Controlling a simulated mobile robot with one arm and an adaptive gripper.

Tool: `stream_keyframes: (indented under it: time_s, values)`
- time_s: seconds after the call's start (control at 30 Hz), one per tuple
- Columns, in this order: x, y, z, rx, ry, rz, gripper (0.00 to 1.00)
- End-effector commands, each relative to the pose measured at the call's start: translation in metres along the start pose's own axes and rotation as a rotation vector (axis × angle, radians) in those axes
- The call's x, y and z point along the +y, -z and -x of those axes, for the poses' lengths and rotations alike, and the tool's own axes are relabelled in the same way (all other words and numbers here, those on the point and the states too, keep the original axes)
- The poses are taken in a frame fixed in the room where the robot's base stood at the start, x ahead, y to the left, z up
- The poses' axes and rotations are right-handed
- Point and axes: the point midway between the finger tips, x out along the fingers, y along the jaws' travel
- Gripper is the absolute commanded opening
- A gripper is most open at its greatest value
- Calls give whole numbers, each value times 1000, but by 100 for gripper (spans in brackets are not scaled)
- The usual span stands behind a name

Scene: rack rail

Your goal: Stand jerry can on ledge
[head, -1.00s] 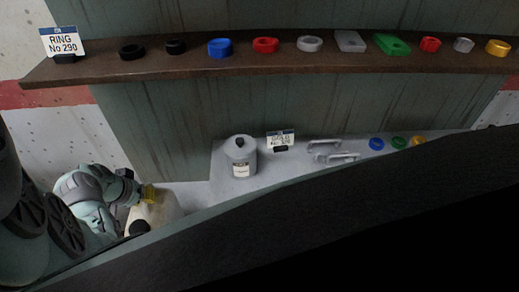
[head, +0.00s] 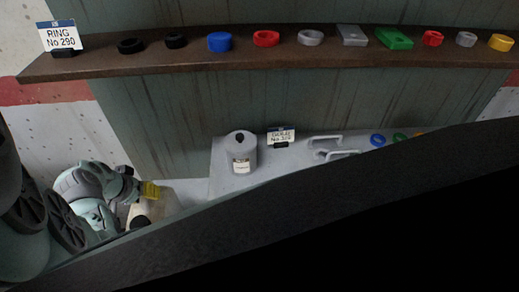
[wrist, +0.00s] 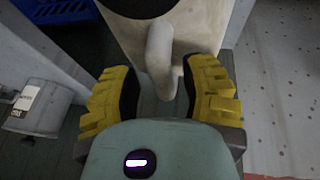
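The jerry can is a cream body with a black cap, partly hidden by a dark edge in the head view (head: 160,206). In the wrist view its body (wrist: 205,22) fills the top, with its upright handle between my fingers. My gripper (wrist: 162,95) has yellow fingers spread to either side of the handle, with a gap visible at least on the left. In the head view my gripper (head: 150,190) is at the can's upper side. A brown ledge (head: 200,69) runs across the back, and a lower grey ledge (head: 222,181) is right of the can.
A grey canister (head: 241,153), a label card (head: 281,136), grey handles and coloured rings stand on the grey ledge. The brown ledge carries several rings and blocks and a label (head: 60,37). A blue crate (wrist: 65,10) shows in the wrist view. A dark edge covers the lower right.

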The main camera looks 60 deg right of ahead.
Motion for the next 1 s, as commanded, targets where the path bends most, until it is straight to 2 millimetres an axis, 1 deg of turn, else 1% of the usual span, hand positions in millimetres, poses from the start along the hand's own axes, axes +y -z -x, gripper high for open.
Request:
stream_keyframes:
  time_s: [0.2, 0.37, 0.67, 1.0]
  values:
    - [-1, -2, 0, -3, 2, 1, 43]
    - [-1, -1, 8, -1, 1, 2, 43]
    - [-1, -1, 40, 2, 2, 4, 43]
    - [-2, 0, 86, 3, 3, 3, 43]
